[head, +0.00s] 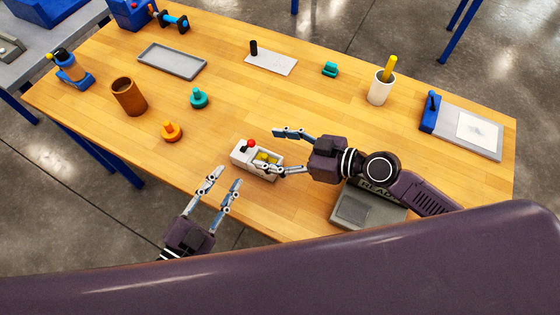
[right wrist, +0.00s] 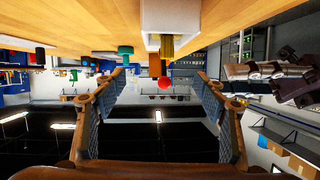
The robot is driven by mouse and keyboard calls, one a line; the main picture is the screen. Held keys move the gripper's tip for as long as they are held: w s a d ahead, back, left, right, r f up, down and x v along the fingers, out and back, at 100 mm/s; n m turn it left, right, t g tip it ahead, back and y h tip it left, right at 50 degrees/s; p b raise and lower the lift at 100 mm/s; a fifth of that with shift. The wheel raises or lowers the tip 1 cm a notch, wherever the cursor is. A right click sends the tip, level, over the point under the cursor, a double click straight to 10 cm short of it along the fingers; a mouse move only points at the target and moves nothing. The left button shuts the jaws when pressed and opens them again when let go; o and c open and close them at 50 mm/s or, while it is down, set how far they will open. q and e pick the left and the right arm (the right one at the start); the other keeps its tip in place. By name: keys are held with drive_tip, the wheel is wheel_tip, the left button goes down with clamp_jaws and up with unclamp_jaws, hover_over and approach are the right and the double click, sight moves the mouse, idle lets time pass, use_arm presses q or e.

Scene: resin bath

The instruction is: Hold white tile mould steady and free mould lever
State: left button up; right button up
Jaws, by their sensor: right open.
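My left gripper (head: 226,178) is open and empty, in front of the mould at the table edge.
A grey block marked with letters (head: 365,210) lies under my right arm. An orange knob (head: 171,131), a teal knob (head: 199,98) and a brown cup (head: 128,96) stand to the left. The table centre behind the mould is clear.

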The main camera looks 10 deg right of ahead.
sight(256, 157)
drive_tip(key=shift+h, duration=0.4)
drive_tip(key=s+f, duration=0.1)
drive_tip(key=s+d+f, duration=0.1)
drive_tip(key=f, duration=0.1)
drive_tip(key=shift+s+d+f, duration=0.1)
drive_tip(key=shift+d+f, duration=0.05)
drive_tip(key=shift+f, duration=0.15)
drive_tip(key=shift+x, duration=3.85)
drive_tip(key=shift+c, duration=0.2)
drive_tip(key=c, duration=1.5)
drive_tip(key=shift+c, duration=0.2)
